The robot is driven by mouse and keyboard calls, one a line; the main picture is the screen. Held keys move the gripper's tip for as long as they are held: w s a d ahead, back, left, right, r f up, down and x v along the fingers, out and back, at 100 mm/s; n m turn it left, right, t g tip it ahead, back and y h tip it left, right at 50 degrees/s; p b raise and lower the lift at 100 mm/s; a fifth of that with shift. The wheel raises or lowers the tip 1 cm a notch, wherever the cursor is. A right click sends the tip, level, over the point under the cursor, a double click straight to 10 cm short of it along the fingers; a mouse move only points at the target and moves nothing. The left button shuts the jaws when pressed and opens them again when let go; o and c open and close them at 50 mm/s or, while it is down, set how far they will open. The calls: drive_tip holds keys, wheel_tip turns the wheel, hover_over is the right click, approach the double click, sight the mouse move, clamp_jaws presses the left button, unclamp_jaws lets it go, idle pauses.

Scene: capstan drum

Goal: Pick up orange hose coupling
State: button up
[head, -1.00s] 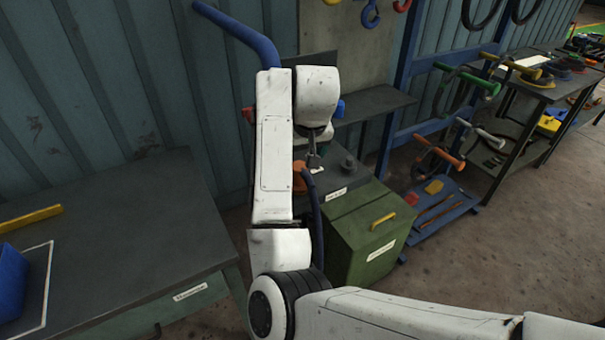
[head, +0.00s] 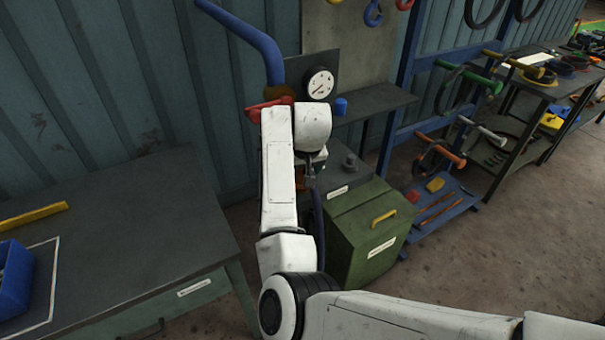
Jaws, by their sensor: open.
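The orange hose coupling is not clearly visible now; my white arm covers the left part of the small dark bench (head: 350,180) where an orange piece showed earlier. My gripper (head: 311,180) is small in the picture, pointing down over that bench beside the arm's wrist. Its jaws are open, and I see nothing held between them. Whether the coupling lies just under or behind the gripper is hidden.
A green box (head: 365,240) with a yellow handle stands in front of the bench. Behind are a red handle (head: 268,108), a gauge (head: 320,83) and a blue pipe (head: 245,38). A dark table (head: 120,230) is at left.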

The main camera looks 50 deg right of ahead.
drive_tip(key=c, duration=1.3)
drive_tip(key=shift+o, duration=0.2)
drive_tip(key=shift+r, duration=0.1)
drive_tip(key=shift+r, duration=0.45)
wheel_tip(320, 180, up, 2)
drive_tip(key=shift+r+b, duration=0.1)
drive_tip(key=shift+b, duration=0.45)
drive_tip(key=s+r, duration=0.1)
drive_tip(key=s+a+r, duration=0.1)
drive_tip(key=r, duration=0.1)
drive_tip(key=s+r, duration=0.1)
drive_tip(key=shift+s+a+r, duration=0.3)
drive_tip(key=shift+s+r, duration=0.1)
drive_tip(key=s+a+r+p, duration=0.1)
drive_tip(key=s+a+r, duration=0.3)
drive_tip(key=s, duration=0.5)
drive_tip(key=shift+r, duration=0.5)
drive_tip(key=shift+d, duration=0.1)
